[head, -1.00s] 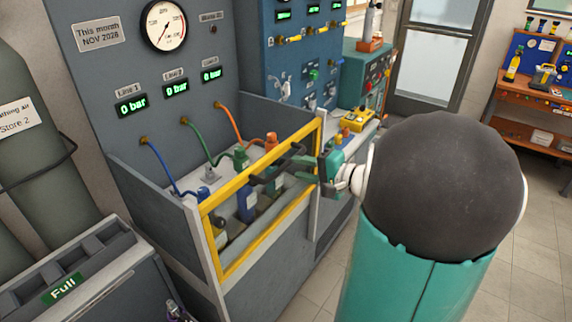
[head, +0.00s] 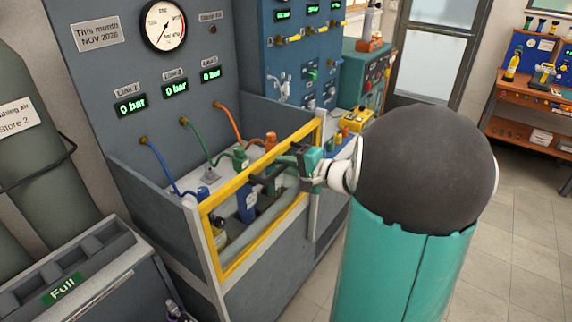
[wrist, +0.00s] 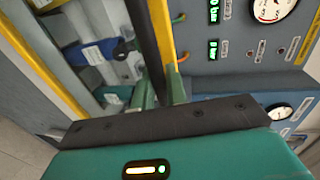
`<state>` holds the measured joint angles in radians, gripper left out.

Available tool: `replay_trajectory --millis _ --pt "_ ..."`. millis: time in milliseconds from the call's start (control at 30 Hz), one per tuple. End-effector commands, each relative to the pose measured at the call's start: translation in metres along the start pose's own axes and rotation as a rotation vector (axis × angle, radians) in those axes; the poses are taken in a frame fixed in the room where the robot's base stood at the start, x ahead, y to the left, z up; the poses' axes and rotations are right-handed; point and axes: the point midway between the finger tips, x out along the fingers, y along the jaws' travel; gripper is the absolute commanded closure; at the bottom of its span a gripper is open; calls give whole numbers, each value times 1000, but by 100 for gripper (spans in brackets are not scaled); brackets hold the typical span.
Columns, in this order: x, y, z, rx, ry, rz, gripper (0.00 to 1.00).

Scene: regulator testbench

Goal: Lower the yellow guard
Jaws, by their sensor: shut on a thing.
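The yellow guard (head: 237,182) is an upright rectangular frame across the front of the test bay, with a dark bar handle (head: 265,177) at its upper rail. My gripper (head: 297,156) is at the upper rail toward its right end, shut on the dark handle. In the wrist view the dark handle (wrist: 144,40) runs down between the fingers (wrist: 157,94), close beside a yellow rail (wrist: 162,35). The exact contact is partly hidden by the gripper body.
Line displays read 0 bar. The floor in front is clear.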

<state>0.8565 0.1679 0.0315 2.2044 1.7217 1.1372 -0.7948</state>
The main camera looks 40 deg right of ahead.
Motion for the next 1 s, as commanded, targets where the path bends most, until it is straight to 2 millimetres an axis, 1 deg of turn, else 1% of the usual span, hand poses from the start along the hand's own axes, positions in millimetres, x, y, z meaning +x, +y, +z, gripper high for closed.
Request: replay_trajectory --millis 167,267,367,467,567,800,1000 --pt "1 5 0 2 -1 1 100" --pt "3 15 0 5 -1 2 100" --pt "6 32 1 8 -2 4 100" --pt "11 55 1 9 -1 5 100" --pt "17 84 1 11 -2 6 100" --pt "32 160 2 11 -2 6 100" --pt "43 217 2 9 -1 5 100"
